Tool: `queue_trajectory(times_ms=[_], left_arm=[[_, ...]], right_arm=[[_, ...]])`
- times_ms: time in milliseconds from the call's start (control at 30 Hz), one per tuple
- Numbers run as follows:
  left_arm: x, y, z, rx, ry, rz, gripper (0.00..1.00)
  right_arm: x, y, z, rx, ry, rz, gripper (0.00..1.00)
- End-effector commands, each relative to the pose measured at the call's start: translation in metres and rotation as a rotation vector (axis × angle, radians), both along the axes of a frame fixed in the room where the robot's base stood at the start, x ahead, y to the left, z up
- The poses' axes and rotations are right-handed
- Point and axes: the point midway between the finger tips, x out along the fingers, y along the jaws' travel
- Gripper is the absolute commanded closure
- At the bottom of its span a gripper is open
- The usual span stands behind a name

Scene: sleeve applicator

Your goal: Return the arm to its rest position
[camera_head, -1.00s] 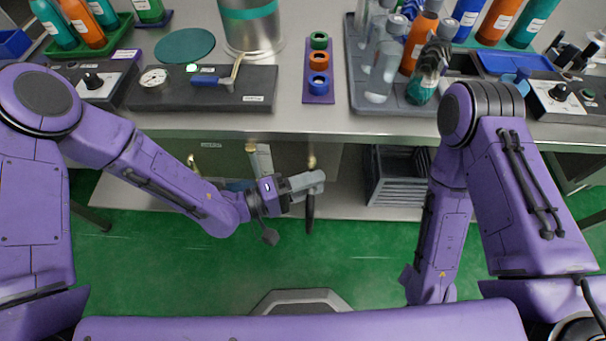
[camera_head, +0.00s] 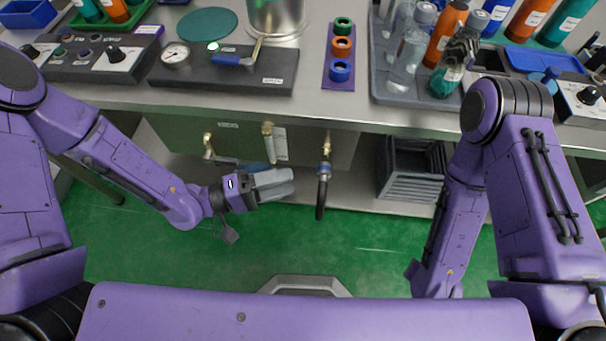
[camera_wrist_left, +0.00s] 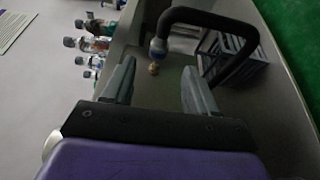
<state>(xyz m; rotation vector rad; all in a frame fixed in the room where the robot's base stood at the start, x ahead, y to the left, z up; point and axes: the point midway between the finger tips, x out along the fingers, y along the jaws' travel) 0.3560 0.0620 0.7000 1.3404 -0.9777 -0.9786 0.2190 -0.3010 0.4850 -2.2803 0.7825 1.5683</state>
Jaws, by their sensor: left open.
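My left gripper (camera_head: 277,184) is in front of the workbench, below the level of its top, pointing right in the head view. In the left wrist view its two grey fingers (camera_wrist_left: 158,88) are apart with nothing between them. My left arm reaches in from the left and is bent at the elbow. My right arm hangs folded down at the right in the head view, and its gripper is not visible.
A black hose with a blue fitting (camera_head: 324,172) hangs close to the right of my left gripper; it also shows in the left wrist view (camera_wrist_left: 225,32). Grey crates (camera_head: 411,168) stand on the lower shelf. The workbench edge (camera_head: 300,115) runs above my arm. Green floor is clear below.

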Motion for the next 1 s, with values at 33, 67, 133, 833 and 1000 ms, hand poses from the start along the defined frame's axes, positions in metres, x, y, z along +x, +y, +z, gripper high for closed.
queue_trajectory(times_ms=[33, 67, 133, 833, 1000], left_arm=[[-0.001, 0.004, 0.000, 0.000, 0.001, 0.001, 0.42], [-0.002, 0.006, 0.000, 0.000, 0.001, 0.000, 0.42], [-0.003, 0.008, 0.000, 0.000, 0.001, -0.001, 0.42], [0.030, 0.026, -0.024, 0.193, -0.116, 0.209, 0.42], [0.039, 0.077, -0.080, 0.593, -0.027, 0.460, 0.42]], right_arm=[[0.000, 0.000, 0.000, 0.000, 0.000, 0.000, 1.00], [0.000, 0.000, 0.000, 0.000, 0.000, 0.000, 1.00], [0.000, 0.000, 0.000, 0.000, 0.000, 0.000, 1.00], [0.000, 0.000, 0.000, 0.000, 0.000, 0.000, 1.00], [0.000, 0.000, 0.016, 0.000, 0.000, 0.000, 1.00]])
